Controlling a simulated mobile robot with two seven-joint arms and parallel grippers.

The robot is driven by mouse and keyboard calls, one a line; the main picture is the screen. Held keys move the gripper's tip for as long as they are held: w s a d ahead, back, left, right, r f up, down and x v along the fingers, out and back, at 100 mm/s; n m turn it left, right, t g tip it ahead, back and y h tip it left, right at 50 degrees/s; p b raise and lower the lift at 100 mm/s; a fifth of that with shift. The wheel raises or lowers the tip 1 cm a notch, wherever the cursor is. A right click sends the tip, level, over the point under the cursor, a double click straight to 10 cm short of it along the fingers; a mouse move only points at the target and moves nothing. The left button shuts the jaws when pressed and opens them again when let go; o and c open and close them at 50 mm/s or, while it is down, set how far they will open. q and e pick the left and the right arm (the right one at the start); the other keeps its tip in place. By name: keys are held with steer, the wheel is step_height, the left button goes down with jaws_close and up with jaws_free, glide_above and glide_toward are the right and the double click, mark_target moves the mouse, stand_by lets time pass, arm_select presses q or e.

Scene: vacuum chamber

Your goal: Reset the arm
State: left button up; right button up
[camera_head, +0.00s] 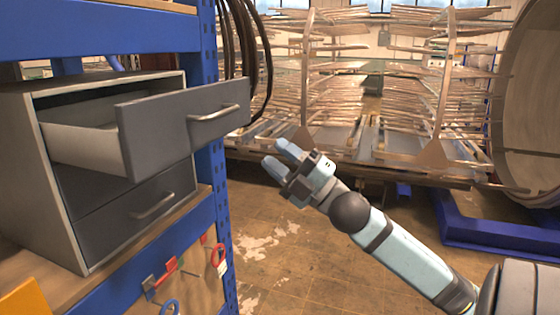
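My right arm (408,262) comes in from the lower right and reaches up and to the left. Its gripper (276,157) is in the middle of the view, to the right of an open drawer and apart from it. Its two fingers stand apart with a gap between them, and nothing shows in the gap. My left gripper is not in view.
A grey cabinet (40,165) stands on a blue shelf unit (213,160) at left. Its top drawer (185,128) is pulled out; the lower drawer (135,205) looks shut. A metal rack (375,100) stands behind. Floor (300,265) below my gripper is clear.

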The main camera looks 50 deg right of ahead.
stand_by(0.6)
steer(key=w+a+f+m+g+h+p, duration=0.1)
steer(key=a+f+m+g+h+p, duration=0.2)
steer(key=f+m, duration=0.7)
steer(key=a+f+m+g+h+p, duration=0.15)
steer(key=f+m+h+p, duration=0.3)
steer(key=f, duration=1.15)
steer(key=s+a+f+m+g+p, duration=0.1)
steer(key=s+a+f+m+g, duration=0.1)
steer(key=s+a+f, duration=0.4)
steer(key=s+a+f+m+g+y+p, duration=0.1)
steer(key=s+a+f+g, duration=0.4)
steer(key=a+f, duration=0.6)
steer(key=shift+s+a+f+m+p, duration=0.4)
steer(key=shift+s+f+m+p, duration=0.25)
steer(key=shift+s+m, duration=0.45)
steer(key=shift+r+y, duration=0.15)
steer(key=shift+y, duration=0.1)
steer(key=shift+d, duration=0.15)
